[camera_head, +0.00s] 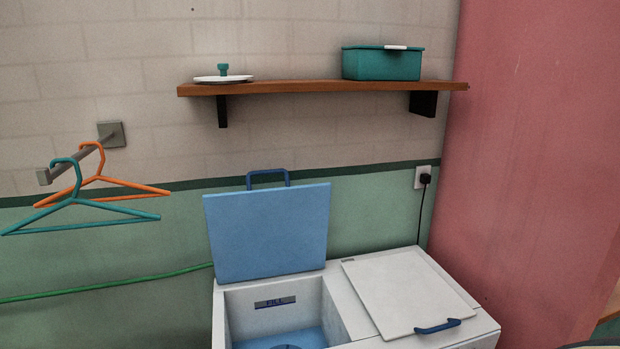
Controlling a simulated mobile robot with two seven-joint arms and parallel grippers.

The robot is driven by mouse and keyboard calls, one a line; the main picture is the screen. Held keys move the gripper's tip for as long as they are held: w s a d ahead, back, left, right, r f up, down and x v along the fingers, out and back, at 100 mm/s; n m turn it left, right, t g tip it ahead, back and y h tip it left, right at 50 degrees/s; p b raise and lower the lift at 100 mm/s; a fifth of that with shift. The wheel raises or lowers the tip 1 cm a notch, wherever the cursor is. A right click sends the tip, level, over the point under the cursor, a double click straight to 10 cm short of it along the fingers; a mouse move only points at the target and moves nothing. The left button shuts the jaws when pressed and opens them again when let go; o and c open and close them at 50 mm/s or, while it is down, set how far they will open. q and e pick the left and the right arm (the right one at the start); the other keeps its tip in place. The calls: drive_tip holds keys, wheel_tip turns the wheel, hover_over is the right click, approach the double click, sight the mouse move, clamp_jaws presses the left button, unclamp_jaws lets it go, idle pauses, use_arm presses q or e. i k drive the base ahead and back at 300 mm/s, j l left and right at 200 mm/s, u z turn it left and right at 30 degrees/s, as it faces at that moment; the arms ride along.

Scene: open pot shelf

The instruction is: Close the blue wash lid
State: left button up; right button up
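The blue wash lid (267,235) stands open and nearly upright at the back of the white washing machine (338,300). A dark blue handle (267,173) sticks up from its top edge. Below it the wash tub (275,311) is uncovered, with a "FILL" label on its inner back wall and a blue floor. The tub's front part is cut off by the bottom of the view. Neither of my grippers is in view.
A white lid (405,292) with a blue handle lies shut on the right half. A wooden shelf (300,88) above holds a teal box (382,65) and a white pot lid (223,79). Hangers (85,202) hang at left. A pink wall (530,150) stands right.

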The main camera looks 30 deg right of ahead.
sight(261, 234)
drive_tip(key=z, duration=0.75)
